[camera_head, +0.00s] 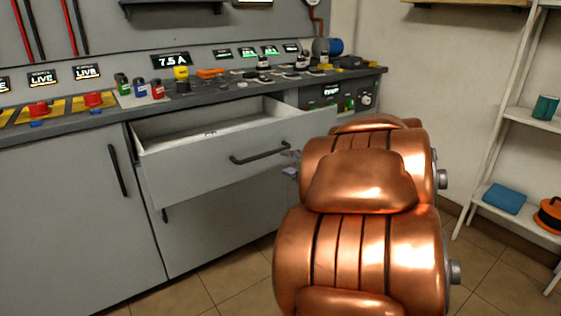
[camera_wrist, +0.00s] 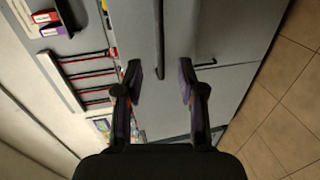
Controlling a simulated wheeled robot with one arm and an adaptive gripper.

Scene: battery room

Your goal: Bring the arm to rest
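My arm is copper-coloured and bent in front of the workbench in the head view. It covers part of the bench front. My gripper (camera_wrist: 160,82) is open in the wrist view, with its two dark fingers apart and nothing between the tips. In the head view only a small part of the gripper (camera_head: 290,172) shows, just beside the drawer front and low to the right of its handle. In the wrist view a dark bar handle (camera_wrist: 158,40) appears beyond the fingers; I cannot tell whether they are close to it.
A grey drawer (camera_head: 190,172) stands open from the workbench (camera_head: 75,128), with a dark handle (camera_head: 260,153). The bench top holds buttons, terminals and instruments. A white shelf rack (camera_head: 490,130) stands at the right. Tiled floor (camera_head: 225,285) shows clear below.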

